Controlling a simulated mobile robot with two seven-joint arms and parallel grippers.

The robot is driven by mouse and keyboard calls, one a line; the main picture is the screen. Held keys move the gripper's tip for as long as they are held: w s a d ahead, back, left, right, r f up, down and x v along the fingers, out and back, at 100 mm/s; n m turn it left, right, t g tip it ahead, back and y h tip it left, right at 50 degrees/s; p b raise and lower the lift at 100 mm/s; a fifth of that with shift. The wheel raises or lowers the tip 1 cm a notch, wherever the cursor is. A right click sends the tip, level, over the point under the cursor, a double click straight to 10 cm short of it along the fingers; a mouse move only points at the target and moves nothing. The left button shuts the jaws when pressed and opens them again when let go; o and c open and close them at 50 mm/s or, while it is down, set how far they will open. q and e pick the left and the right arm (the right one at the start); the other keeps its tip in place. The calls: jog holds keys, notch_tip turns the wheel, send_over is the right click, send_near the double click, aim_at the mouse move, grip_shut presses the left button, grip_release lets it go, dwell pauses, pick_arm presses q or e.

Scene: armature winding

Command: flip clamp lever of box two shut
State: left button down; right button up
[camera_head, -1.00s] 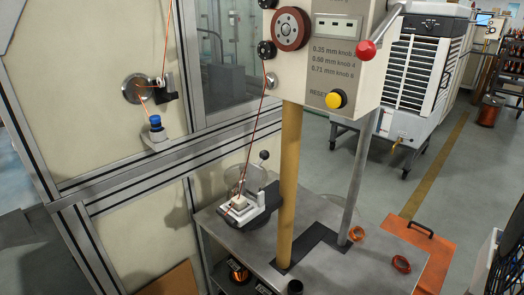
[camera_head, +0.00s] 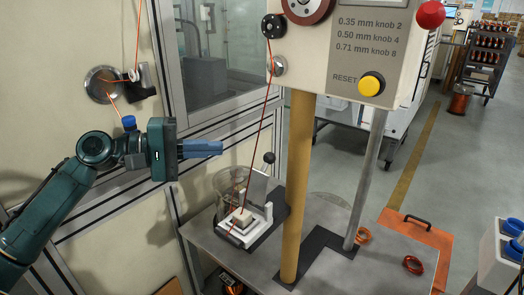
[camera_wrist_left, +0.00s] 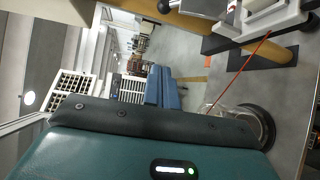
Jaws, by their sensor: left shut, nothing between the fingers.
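A white clamp fixture (camera_head: 240,222) stands on the grey bench with a grey plate tilted up at its back. A lever with a black ball (camera_head: 269,157) stands up behind it. The ball also shows at the top edge of the left wrist view (camera_wrist_left: 166,6), with part of the white fixture (camera_wrist_left: 282,18). No label marks which box this is. My left gripper (camera_head: 220,148), with blue fingers, is shut and empty. In the head view it appears left of the ball, apart from it. The fingers also show in the left wrist view (camera_wrist_left: 163,88). My right gripper is not in view.
An orange wire (camera_head: 262,135) runs from the winder's pulleys down to the fixture. A tan post (camera_head: 296,190) stands right of the fixture. A clear round container (camera_head: 228,183) is behind it. Orange coils (camera_head: 412,264) lie at the right. The winder panel (camera_head: 365,40) hangs above.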

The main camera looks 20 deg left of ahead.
aim_at(264, 177)
pick_arm(q)
jog(key=shift+r, duration=0.4)
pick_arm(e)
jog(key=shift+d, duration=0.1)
pick_arm(q)
jog(key=w+d+p, duration=0.1)
jog(key=d+p, duration=0.3)
jog(key=d, duration=0.5)
jog(key=shift+w+d+f, duration=0.15)
jog(key=shift+d+f, duration=0.05)
jog(key=shift+f, duration=0.2)
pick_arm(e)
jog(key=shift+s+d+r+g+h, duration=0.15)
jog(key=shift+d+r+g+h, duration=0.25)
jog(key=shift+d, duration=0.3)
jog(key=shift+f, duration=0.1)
